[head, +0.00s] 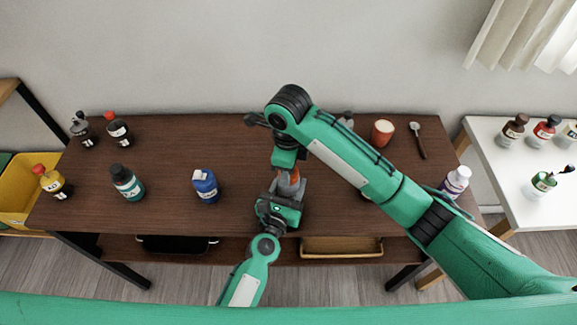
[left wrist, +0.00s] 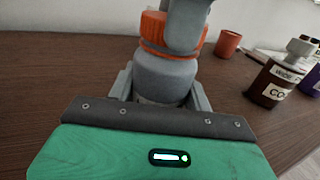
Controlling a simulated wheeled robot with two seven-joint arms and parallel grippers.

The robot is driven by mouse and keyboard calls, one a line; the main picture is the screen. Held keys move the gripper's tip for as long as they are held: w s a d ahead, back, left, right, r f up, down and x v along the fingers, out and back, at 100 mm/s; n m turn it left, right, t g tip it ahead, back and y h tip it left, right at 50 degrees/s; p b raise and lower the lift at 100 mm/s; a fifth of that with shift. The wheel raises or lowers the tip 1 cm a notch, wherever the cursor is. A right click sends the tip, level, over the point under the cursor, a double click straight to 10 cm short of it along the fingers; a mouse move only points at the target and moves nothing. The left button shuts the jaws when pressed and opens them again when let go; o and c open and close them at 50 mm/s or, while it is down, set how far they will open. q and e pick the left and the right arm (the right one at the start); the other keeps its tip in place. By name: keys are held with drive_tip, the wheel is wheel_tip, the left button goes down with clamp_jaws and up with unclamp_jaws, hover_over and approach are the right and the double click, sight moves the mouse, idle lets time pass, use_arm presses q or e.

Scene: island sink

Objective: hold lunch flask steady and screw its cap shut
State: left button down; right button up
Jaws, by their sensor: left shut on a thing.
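The lunch flask has a grey body (left wrist: 165,78) and an orange cap (left wrist: 153,28). My left gripper (head: 285,200) is shut on the flask's body, with one finger on each side in the left wrist view (left wrist: 162,92). My right gripper (head: 288,172) comes down from above at the cap. A grey part of it covers some of the cap in the left wrist view. Its fingertips are mostly hidden, so I cannot tell whether it grips the cap.
A blue bottle (head: 205,186) and a teal-labelled bottle (head: 127,182) stand to the left. A red-brown cup (head: 382,132), a spoon (head: 417,140) and a white-capped purple bottle (head: 456,181) are to the right. A brown bottle (left wrist: 280,80) stands right of the flask.

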drive_tip(key=o, duration=0.9)
drive_tip(key=shift+o, duration=0.2)
drive_tip(key=shift+r, duration=0.1)
drive_tip(key=shift+r, duration=2.15)
drive_tip(key=shift+n, duration=0.3)
drive_tip(key=shift+c, duration=0.4)
